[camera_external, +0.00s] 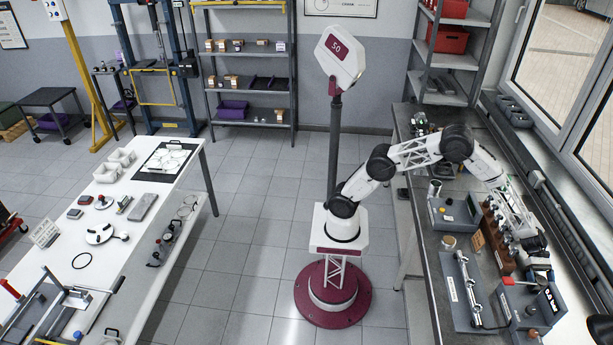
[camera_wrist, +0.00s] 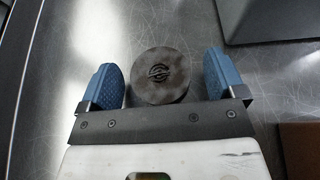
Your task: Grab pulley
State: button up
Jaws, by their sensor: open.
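A dark round disc-shaped part (camera_wrist: 160,76) with an emblem on its face lies on the metal bench top in the wrist view. It is probably the pulley, but I cannot confirm this. My gripper (camera_wrist: 163,66) is open, with one blue finger to the left of the disc and the other to the right. Gaps show between the disc and both fingers. In the external view my gripper (camera_external: 541,272) is low over the right-hand workbench (camera_external: 425,262), among parts and trays. I cannot make out the disc there.
In the wrist view, a grey tray corner (camera_wrist: 265,18) is at the upper right and a brown block (camera_wrist: 300,148) at the lower right. In the external view, a grey tray with a metal shaft (camera_external: 468,290) and a brown rack (camera_external: 497,238) crowd the bench; windows stand behind.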

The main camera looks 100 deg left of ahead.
aim_at(541, 279)
jog(key=c, duration=1.2)
jog(key=shift+r, duration=0.15)
notch_tip(541, 279, up, 10)
dwell(0.7)
